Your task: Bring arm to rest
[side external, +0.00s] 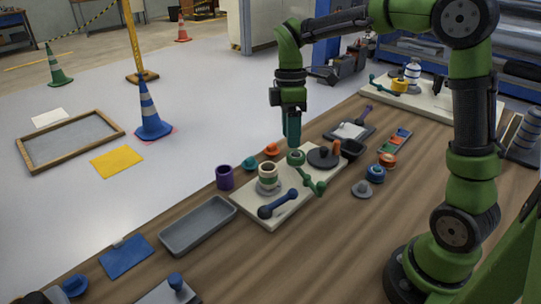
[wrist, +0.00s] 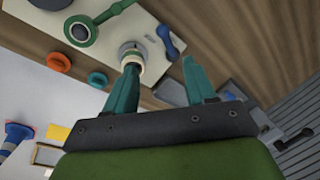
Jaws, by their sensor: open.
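My gripper (side external: 292,143) points down above the cream board (side external: 252,201) on the wooden table, and its teal fingers stand apart with nothing between them in the wrist view (wrist: 160,65). On the board stand a cream and green ringed roll (side external: 268,180), a dark disc with a knob (side external: 323,157), a green-handled tool (side external: 310,180) and a dark blue double-ended tool (side external: 280,205). The ringed roll (wrist: 132,54) shows close to the left finger in the wrist view, apparently beyond it. I cannot tell the exact height of the fingertips over the green tool.
A grey tray (side external: 198,226) and a purple cup (side external: 225,177) lie left of the board. Orange (side external: 271,150) and teal (side external: 249,163) knobs sit behind it. A blue roll (side external: 376,173) and grey knob (side external: 362,189) stand right. Bare wood (side external: 330,240) is clear in front.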

